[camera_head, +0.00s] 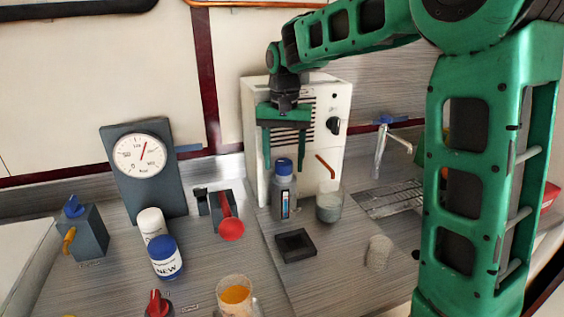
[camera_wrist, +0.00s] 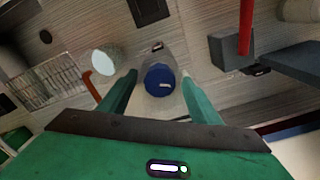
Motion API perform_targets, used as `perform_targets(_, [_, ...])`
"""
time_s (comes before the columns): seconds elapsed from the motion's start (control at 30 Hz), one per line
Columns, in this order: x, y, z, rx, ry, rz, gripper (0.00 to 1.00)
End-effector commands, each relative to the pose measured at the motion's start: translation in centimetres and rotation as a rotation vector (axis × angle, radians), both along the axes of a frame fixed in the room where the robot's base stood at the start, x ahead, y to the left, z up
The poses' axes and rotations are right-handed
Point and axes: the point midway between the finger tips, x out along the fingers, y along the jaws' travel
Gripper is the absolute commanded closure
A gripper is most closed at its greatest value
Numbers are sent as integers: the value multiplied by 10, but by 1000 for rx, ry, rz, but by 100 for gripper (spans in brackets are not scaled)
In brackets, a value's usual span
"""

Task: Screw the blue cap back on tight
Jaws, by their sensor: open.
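A grey bottle (camera_head: 284,198) with a pale label stands upright on the counter in front of a white machine. The blue cap (camera_head: 284,166) sits on top of its neck; I cannot tell how tight it is. My gripper (camera_head: 284,152) points down above the bottle with its two green fingers apart and empty. In the wrist view the blue cap (camera_wrist: 160,80) shows between the spread fingers (camera_wrist: 160,88), a little beyond them, with a gap on both sides.
A glass with grey content (camera_head: 329,206) stands close right of the bottle. A dark square tray (camera_head: 295,245) lies in front. A red-handled lever (camera_head: 230,225), a blue-lidded jar marked NEW (camera_head: 166,262) and a gauge (camera_head: 140,156) are to the left. The white machine (camera_head: 257,125) stands close behind.

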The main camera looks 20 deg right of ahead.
Motion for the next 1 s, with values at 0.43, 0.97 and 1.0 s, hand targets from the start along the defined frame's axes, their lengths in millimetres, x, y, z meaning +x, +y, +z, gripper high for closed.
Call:
perform_targets(0.43, [2, 0, 76, 1, -3, -1, 42])
perform_targets(0.97, [1, 0, 103, 1, 0, 0, 42])
perform_targets(1.0, [1, 0, 103, 1, 0, 0, 42])
